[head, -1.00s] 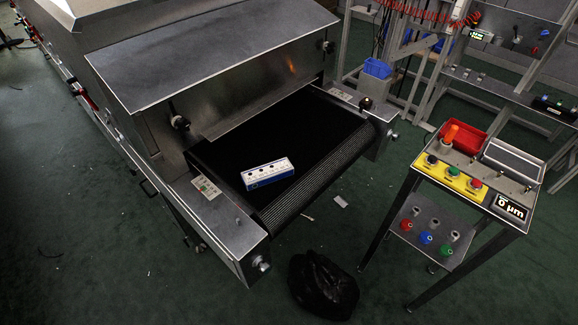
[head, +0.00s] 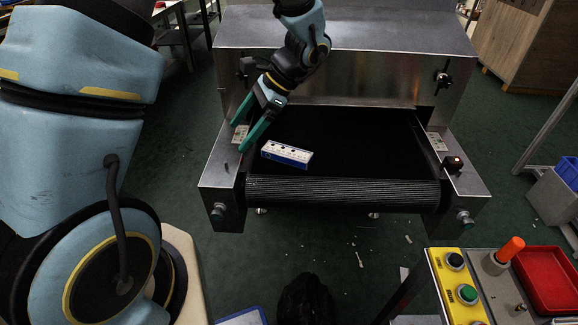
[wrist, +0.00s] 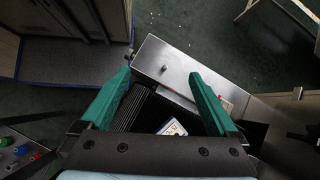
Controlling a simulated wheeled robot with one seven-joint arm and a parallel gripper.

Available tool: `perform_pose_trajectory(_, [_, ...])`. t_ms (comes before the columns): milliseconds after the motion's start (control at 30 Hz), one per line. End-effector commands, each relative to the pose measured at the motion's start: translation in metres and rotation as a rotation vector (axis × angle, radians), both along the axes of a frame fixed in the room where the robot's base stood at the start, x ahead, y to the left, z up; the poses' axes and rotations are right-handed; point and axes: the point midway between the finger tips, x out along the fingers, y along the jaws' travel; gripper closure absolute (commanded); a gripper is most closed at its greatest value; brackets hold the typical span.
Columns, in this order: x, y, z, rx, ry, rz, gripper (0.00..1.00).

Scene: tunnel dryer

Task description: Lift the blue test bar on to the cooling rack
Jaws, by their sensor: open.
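The blue test bar (head: 287,154), with a white top and blue side, lies on the black belt (head: 350,150) at the dryer's mouth. It also shows partly in the wrist view (wrist: 172,128), low between the fingers and partly cut off by the gripper body. My gripper (head: 240,138) has two green fingers, spread apart and empty. In the head view it is just left of the bar, over the left side rail. In the wrist view the gripper (wrist: 158,78) has its fingertips over the belt end and metal rail. I cannot make out a cooling rack.
The dryer hood (head: 340,65) stands behind the belt. An emergency button (head: 453,163) sits on the right rail. A control stand with a yellow button panel (head: 458,290) and red tray (head: 548,278) is at lower right. A black bag (head: 305,300) lies on the floor in front.

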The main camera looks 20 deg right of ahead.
Motion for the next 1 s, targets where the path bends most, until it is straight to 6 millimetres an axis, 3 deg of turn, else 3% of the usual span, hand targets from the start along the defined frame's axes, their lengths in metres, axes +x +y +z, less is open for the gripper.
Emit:
perform_pose_trajectory(33, [-0.004,-0.03,-0.026,0.088,0.007,-0.143,0.05])
perform_pose_trajectory(200, [-0.02,-0.11,-0.057,0.339,-0.03,-0.5,0.05])
perform_pose_trajectory(300, [-0.033,-0.144,-0.068,0.437,-0.066,-0.629,0.05])
perform_pose_trajectory(400, [-0.042,-0.164,-0.072,0.495,-0.095,-0.702,0.05])
perform_pose_trajectory(567, [-0.042,-0.169,-0.075,0.528,-0.11,-0.737,0.05])
perform_pose_trajectory(1000, [-0.004,-0.133,-0.095,0.524,-0.106,-0.734,0.05])
